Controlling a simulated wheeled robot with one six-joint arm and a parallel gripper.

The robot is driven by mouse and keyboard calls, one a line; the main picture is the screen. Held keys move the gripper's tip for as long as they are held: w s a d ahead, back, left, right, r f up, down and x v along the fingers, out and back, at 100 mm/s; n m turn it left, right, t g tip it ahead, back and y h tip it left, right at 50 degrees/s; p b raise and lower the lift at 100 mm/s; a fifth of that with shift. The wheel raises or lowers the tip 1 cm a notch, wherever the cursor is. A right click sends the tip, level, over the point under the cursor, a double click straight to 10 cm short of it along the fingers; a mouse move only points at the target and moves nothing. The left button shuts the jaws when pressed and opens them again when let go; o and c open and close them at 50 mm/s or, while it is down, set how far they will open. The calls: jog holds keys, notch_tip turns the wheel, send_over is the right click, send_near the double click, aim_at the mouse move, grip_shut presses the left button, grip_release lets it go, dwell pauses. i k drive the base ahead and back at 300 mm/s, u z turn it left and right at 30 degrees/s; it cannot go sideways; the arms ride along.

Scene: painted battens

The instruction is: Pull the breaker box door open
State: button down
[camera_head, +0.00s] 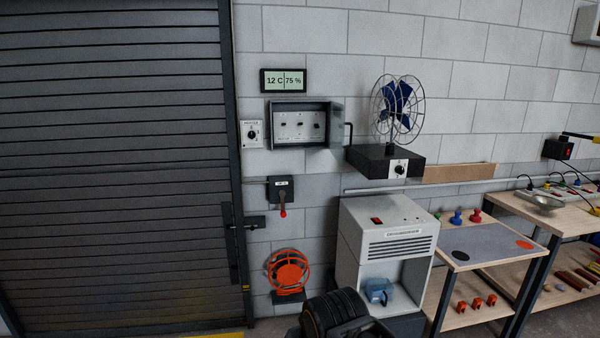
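The breaker box (271,125) is a grey metal box on the block wall, right of the roller shutter. Its door (336,124) stands swung out at the box's right side, and the front is open. A pale panel (299,126) with three dark switches shows inside. A black bar, perhaps the door's handle, shows just right of the door. My gripper's fingers are not seen, and nothing of mine touches the door. A black ribbed part at the bottom centre may belong to my arm, but I cannot tell.
A fan (397,108) on a black shelf (385,163) is close right of the door. A grey cabinet (381,247) stands below it. Workbenches (490,262) fill the right.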

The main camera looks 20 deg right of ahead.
aim_at(335, 137)
jog(key=z, duration=0.85)
jog(key=i, duration=0.95)
jog(key=u, duration=0.7)
jog(key=i, duration=0.85)
jog(key=u, duration=0.9)
